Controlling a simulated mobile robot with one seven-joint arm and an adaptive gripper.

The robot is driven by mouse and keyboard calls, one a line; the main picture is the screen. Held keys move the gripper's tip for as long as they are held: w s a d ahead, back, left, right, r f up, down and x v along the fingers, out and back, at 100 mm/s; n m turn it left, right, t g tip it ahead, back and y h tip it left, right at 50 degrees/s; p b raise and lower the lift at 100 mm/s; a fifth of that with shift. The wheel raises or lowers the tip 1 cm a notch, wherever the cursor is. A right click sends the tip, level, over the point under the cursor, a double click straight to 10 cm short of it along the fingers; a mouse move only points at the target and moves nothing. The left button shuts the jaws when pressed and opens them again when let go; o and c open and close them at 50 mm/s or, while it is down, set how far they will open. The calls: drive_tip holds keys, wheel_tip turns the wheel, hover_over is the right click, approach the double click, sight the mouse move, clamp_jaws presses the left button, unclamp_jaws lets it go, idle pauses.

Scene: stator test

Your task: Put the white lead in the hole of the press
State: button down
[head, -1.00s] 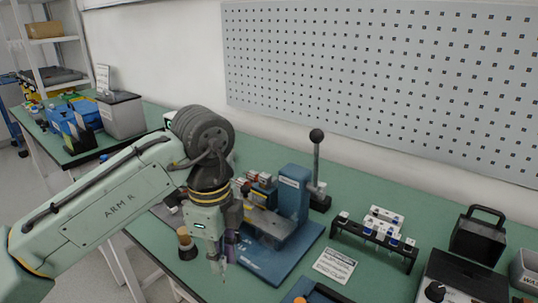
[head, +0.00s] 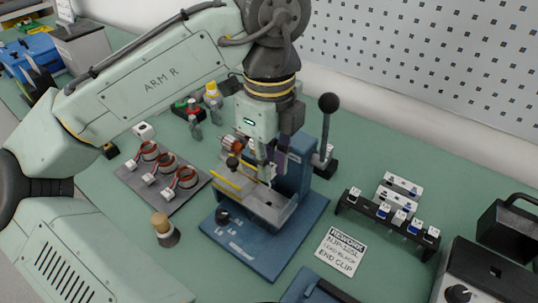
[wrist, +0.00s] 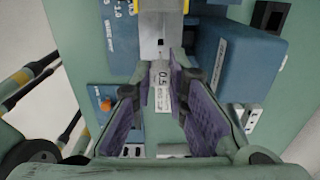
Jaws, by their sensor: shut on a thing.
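The blue press (head: 262,240) stands on the bench with a black-knobbed lever (head: 328,130) and a steel working block (head: 262,208). My gripper (head: 270,172) is directly over the steel block, close to the blue column. In the wrist view its purple-padded fingers (wrist: 168,88) are closed around a small white piece marked 0.5 (wrist: 163,82), apparently the white lead. The steel part of the press (wrist: 160,45) with a small dark hole lies just beyond the fingertips. The head view hides the lead's tip, so I cannot tell whether it touches the hole.
A grey tray (head: 135,185) with several copper-wound rings lies left. A wood-topped pot (head: 163,228) stands in front of it. A black rack (head: 385,228) with white-capped parts, a sign card (head: 341,252) and a dark box (head: 508,232) are right. Green bench shows between them.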

sight(269, 191)
wheel_tip(269, 191, down, 3)
drive_tip(key=b, duration=0.3)
drive_tip(key=shift+f, duration=0.2)
drive_tip(key=shift+r, duration=0.2)
drive_tip(key=shift+p, duration=0.3)
drive_tip(key=shift+f+p, duration=0.3)
drive_tip(key=shift+f, duration=0.45)
drive_tip(key=shift+f, duration=0.15)
idle(0.4)
drive_tip(key=shift+f+b, duration=0.5)
drive_tip(key=shift+f, duration=0.4)
drive_tip(key=shift+f, duration=0.1)
drive_tip(key=shift+f+b, duration=0.4)
drive_tip(key=shift+f, duration=0.45)
drive_tip(key=shift+w, duration=0.1)
